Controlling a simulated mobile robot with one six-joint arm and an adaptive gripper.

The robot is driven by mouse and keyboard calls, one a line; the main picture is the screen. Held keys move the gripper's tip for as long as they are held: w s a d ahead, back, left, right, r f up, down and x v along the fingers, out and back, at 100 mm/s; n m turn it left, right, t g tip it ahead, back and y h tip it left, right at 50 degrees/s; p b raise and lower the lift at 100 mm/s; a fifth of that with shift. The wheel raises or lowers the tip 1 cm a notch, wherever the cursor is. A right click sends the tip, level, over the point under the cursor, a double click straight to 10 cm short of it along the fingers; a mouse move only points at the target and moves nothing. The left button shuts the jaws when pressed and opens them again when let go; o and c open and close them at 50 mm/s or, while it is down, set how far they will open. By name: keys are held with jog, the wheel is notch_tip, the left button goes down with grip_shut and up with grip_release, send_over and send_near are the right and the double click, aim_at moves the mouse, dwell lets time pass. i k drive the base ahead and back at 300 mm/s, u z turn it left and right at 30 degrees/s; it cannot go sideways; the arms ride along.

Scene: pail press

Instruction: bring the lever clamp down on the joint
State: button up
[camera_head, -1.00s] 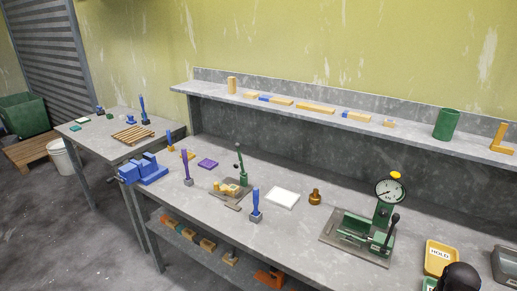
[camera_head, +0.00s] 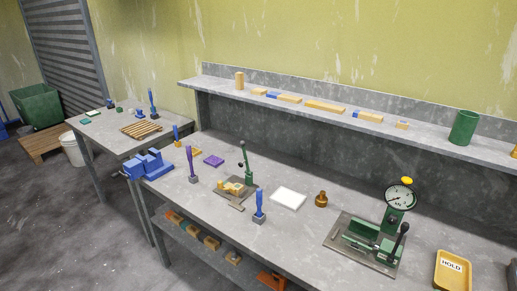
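The lever clamp (camera_head: 249,170) is a small green device with a dark knob. It stands on a grey plate (camera_head: 239,200) on the workbench, and its lever points up. The joint (camera_head: 232,187), small yellow wooden pieces, lies on the plate just left of the clamp's post. It is too small to tell how the pieces fit together. My gripper is not in view.
A purple-handled tool (camera_head: 191,165) and a blue-handled tool (camera_head: 259,206) stand upright near the clamp. A white pad (camera_head: 288,198), a brass weight (camera_head: 321,200) and a green gauge press (camera_head: 376,240) are to the right. A blue vise (camera_head: 149,165) is left.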

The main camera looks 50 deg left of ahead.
aim_at(241, 143)
jog(key=z, duration=0.15)
jog(key=k, duration=1.3)
jog(key=u, duration=1.45)
jog(key=i, duration=1)
jog(key=z, duration=0.1)
